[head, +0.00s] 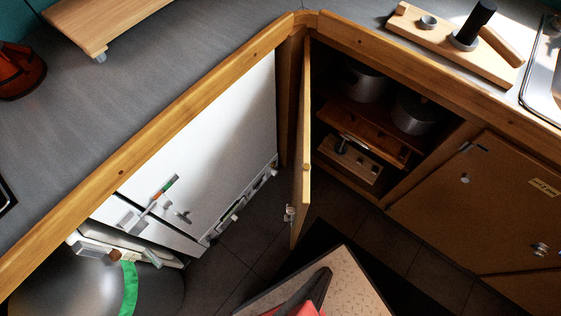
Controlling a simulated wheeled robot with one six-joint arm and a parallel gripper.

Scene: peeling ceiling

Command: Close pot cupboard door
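The pot cupboard (400,200) stands open at the corner under the worktop. Its wooden door (303,140) is swung out toward the viewer and shows almost edge-on at the left side of the opening. A metal catch (289,214) is on the door's lower free end. Inside, metal pots (413,113) stand on a wooden shelf, with a small wooden piece (350,160) below them. I cannot make out my gripper in the head view, and nothing is seen touching the door.
A white cabinet front (215,130) with latches lies left of the door. A grey rounded body with a green band (128,288) is at lower left. A speckled panel (330,280) with black and red parts is at bottom centre. Dark floor tiles (250,240) show between them.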

